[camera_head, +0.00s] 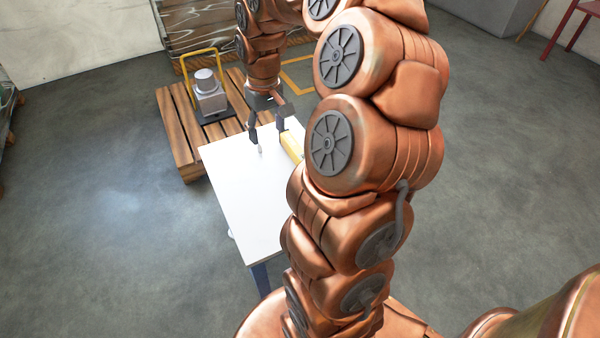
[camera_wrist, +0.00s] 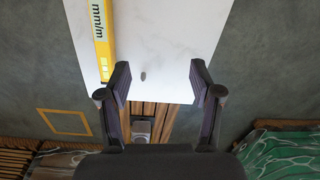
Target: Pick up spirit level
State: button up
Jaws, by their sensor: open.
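The spirit level is a yellow bar marked "mm/m" (camera_wrist: 103,40), lying on a white table (camera_wrist: 160,30). In the head view the yellow level (camera_head: 290,147) shows only in part; my arm hides the rest. My gripper (camera_wrist: 160,78) is open, with nothing between its fingers. In the wrist view the level lies left of the gap, its near end close to the left finger; I cannot tell whether they touch. In the head view my gripper (camera_head: 267,128) is over the table's far end, beside the level.
A small grey object (camera_wrist: 143,76) lies on the table between the fingers in the picture. Beyond the table, a wooden pallet (camera_head: 180,135) holds a grey device (camera_head: 208,95) with a yellow handle. The table's left part is clear. Open floor lies around.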

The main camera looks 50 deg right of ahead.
jog(key=m+b, duration=0.2)
jog(key=b, duration=0.3)
send_over(301, 153)
jog(key=f, duration=1)
jog(key=shift+w+a+f, duration=0.2)
jog(key=shift+a, duration=0.05)
jog(key=shift+s+d+f+b, duration=0.1)
jog(key=shift+f+b, duration=0.2)
jog(key=shift+f, duration=1.6)
jog(key=shift+s+f+b, duration=0.1)
jog(key=shift+f+b, duration=0.2)
jog(key=shift+f, duration=1.55)
jog(key=shift+r, duration=0.1)
grip_shut()
